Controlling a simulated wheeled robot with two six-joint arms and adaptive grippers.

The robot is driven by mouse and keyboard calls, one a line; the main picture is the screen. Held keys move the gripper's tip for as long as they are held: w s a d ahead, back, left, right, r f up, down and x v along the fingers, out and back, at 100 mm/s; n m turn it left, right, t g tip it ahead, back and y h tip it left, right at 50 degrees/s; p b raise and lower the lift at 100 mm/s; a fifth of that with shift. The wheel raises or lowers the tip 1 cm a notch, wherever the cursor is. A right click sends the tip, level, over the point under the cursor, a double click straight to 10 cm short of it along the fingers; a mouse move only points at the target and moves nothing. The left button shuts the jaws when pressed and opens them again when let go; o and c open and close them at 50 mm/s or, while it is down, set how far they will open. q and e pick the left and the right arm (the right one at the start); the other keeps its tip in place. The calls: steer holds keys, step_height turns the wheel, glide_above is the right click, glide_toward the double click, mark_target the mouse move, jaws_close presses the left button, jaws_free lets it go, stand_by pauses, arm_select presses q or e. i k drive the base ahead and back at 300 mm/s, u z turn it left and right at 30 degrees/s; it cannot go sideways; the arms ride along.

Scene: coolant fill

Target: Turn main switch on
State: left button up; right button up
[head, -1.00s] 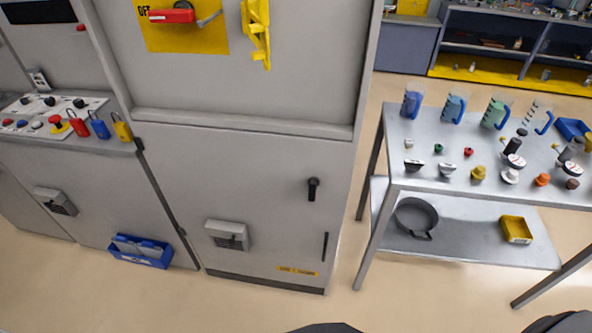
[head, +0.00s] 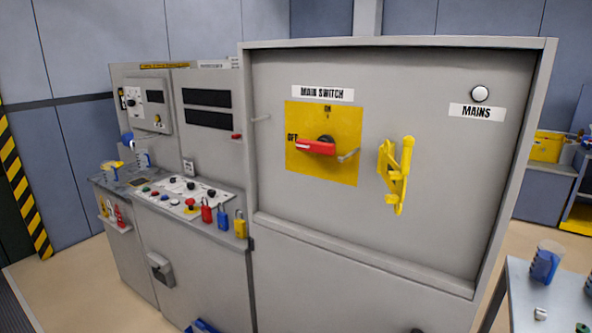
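The main switch (head: 318,147) is a red rotary handle on a yellow plate (head: 339,172) on the grey cabinet's front. Its red handle lies about level and points left to the OFF mark; the ON mark is above it. A small grey metal piece sticks out at the handle's right. A white MAIN SWITCH label (head: 323,93) is above the plate. A yellow hasp-like bracket (head: 396,174) hangs to the right of the plate. A round white MAINS lamp (head: 480,93) is at the upper right and looks unlit. Neither of my grippers shows in the head view.
A control console (head: 186,190) with buttons stands left of the cabinet. Red, blue and yellow padlocks (head: 222,217) hang at its front edge. A table (head: 518,297) with a blue-marked jug (head: 545,263) is at the lower right. The space before the switch looks clear.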

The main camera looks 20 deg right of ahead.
mark_target(324, 146)
steer(key=u, duration=1.3)
steer(key=k, duration=1.25)
steer(key=z, duration=1.75)
steer(key=i, duration=0.5)
steer(key=u, duration=0.05)
